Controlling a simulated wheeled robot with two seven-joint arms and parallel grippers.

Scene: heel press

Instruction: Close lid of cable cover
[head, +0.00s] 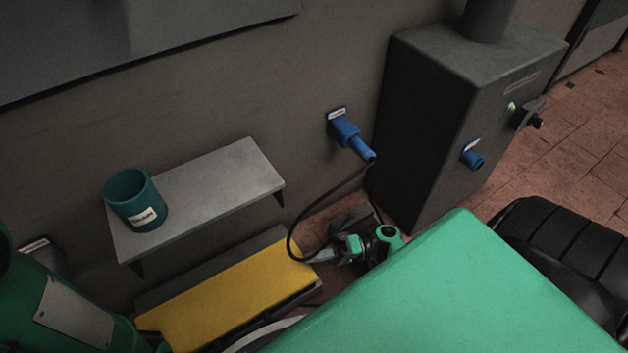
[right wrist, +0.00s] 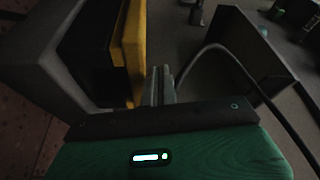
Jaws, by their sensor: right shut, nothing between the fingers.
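The cable cover is a long box low along the wall, with a yellow lid (head: 230,303) and a dark strip (head: 210,268) behind it. The lid looks laid over the box, with a dark gap under its front right edge; I cannot tell whether it is fully down. In the right wrist view the yellow lid (right wrist: 133,45) shows edge-on beside a black part. My right gripper (head: 318,257) is shut and empty at the lid's right end, its fingertips close to it; contact is unclear. Its fingers (right wrist: 161,85) also show in the right wrist view. My left gripper is out of view.
A grey shelf (head: 215,190) with a teal cup (head: 136,203) juts out above the cover. A black cable (head: 297,225) loops from a blue plug (head: 350,137) on the wall past my right gripper. A dark cabinet (head: 440,110) stands to the right.

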